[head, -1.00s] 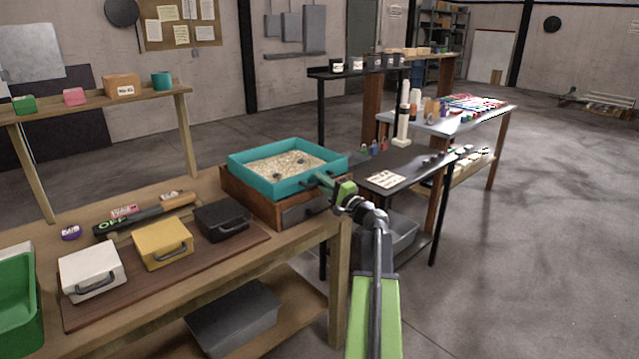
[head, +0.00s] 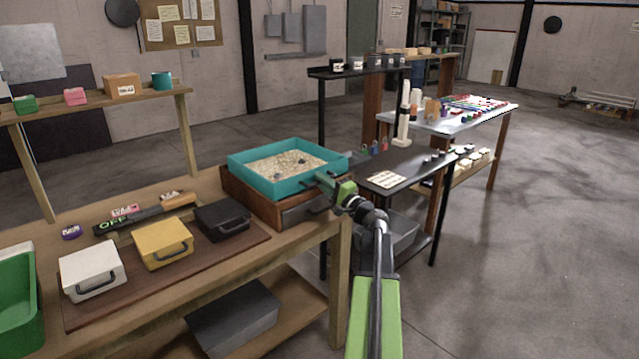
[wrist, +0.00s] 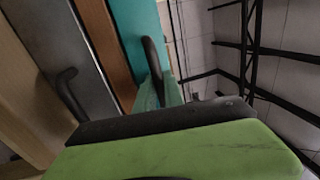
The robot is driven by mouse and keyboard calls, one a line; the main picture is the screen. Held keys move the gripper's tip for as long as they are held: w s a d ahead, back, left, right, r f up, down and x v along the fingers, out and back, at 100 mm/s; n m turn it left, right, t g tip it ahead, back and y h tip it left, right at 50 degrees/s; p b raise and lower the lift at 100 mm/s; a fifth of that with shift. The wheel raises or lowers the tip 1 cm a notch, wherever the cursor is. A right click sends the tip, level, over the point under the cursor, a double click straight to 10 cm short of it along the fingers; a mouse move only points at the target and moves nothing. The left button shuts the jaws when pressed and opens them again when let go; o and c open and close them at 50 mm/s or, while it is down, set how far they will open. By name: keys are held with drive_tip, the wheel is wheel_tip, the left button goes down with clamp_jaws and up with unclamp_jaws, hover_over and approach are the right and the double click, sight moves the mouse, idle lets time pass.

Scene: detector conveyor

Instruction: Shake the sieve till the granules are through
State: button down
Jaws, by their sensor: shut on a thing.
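The sieve is a teal square frame (head: 262,182) on top of a brown wooden box (head: 250,205) with a dark drawer front (head: 305,209). Pale granules (head: 285,165) lie inside it, with a few dark lumps among them. My gripper (head: 325,182) is at the sieve's right front side, shut on its dark handle. In the wrist view the teal sieve wall (wrist: 125,30) and the dark handle (wrist: 153,65) show beyond my green and black finger (wrist: 165,125). The sieve's mesh is hidden under the granules.
White (head: 92,268), yellow (head: 163,243) and black (head: 222,220) lidded boxes stand on a brown board left of the sieve. A green bin (head: 18,300) is at the far left. A dark table (head: 405,170) with small items stands to the right. Open floor lies right.

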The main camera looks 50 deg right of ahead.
sight(310, 176)
drive_tip(key=x, duration=0.4)
drive_tip(key=f+x, duration=0.1)
drive_tip(key=x, duration=0.1)
drive_tip(key=shift+w+f, duration=0.1)
drive_tip(key=c, duration=1.5)
unclamp_jaws()
